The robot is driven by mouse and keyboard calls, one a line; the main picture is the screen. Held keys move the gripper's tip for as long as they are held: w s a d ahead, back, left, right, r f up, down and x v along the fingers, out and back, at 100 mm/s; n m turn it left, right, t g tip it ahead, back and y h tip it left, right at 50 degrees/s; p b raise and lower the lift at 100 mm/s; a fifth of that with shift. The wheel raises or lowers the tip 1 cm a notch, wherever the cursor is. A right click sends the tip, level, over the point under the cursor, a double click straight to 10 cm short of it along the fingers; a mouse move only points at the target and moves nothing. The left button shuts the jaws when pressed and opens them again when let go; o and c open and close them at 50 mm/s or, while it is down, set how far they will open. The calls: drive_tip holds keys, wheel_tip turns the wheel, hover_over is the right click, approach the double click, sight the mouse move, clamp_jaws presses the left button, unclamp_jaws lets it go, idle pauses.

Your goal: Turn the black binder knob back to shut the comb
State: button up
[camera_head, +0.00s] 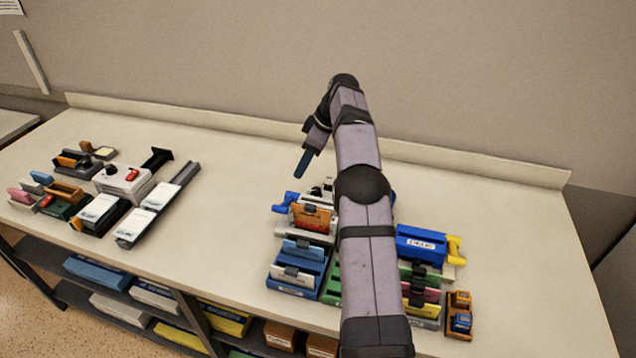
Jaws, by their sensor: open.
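My gripper (307,163) hangs over the middle of the table with its dark blue fingers pointing down. It is open and nothing shows between the fingers. It is above and behind the right group of desk items, apart from them. A white box-shaped device (125,184) in the left group carries a small black knob (112,169) and a red part (132,174). This may be the binder, but it is too small to tell. Another white and black item (324,188) stands below my gripper, partly hidden by my arm. The comb cannot be made out.
Blue trays (294,280), an orange item (311,217) and a blue box (421,246) crowd around my forearm. White-topped trays (148,212) and a black upright (157,159) stand at left. The table (235,190) is clear between the groups. A wall runs behind.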

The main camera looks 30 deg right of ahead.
sight(316, 190)
drive_tip(key=s+a+r+n+g+h, duration=0.1)
drive_tip(key=a+r+n, duration=0.1)
drive_tip(key=a, duration=0.7)
drive_tip(key=s+d+f+m+h, duration=0.1)
drive_tip(key=d+m, duration=0.1)
drive_tip(key=s+d+f+m+h, duration=0.1)
drive_tip(key=d+f+m, duration=0.1)
drive_tip(key=m, duration=0.1)
drive_tip(key=s+d+f+m+g+h, duration=0.1)
drive_tip(key=d+m, duration=0.1)
drive_tip(key=m, duration=0.1)
drive_tip(key=shift+s+f+h, duration=0.1)
drive_tip(key=shift+f+h, duration=0.25)
drive_tip(key=shift+h, duration=0.05)
drive_tip(key=d+m, duration=0.1)
drive_tip(key=m, duration=0.1)
drive_tip(key=d+m+h, duration=0.1)
drive_tip(key=m, duration=0.2)
drive_tip(key=w+d+m, duration=0.1)
drive_tip(key=m, duration=0.2)
drive_tip(key=shift+d+f+t+h, duration=0.15)
drive_tip(key=shift+f+t+h, duration=0.15)
drive_tip(key=shift+f, duration=0.1)
drive_tip(key=m, duration=0.2)
drive_tip(key=w+m, duration=0.1)
drive_tip(key=m, duration=0.2)
drive_tip(key=shift+d+r, duration=0.1)
drive_tip(key=shift+r, duration=0.05)
drive_tip(key=shift+p+x, duration=1.65)
drive_tip(key=shift+x, duration=2)
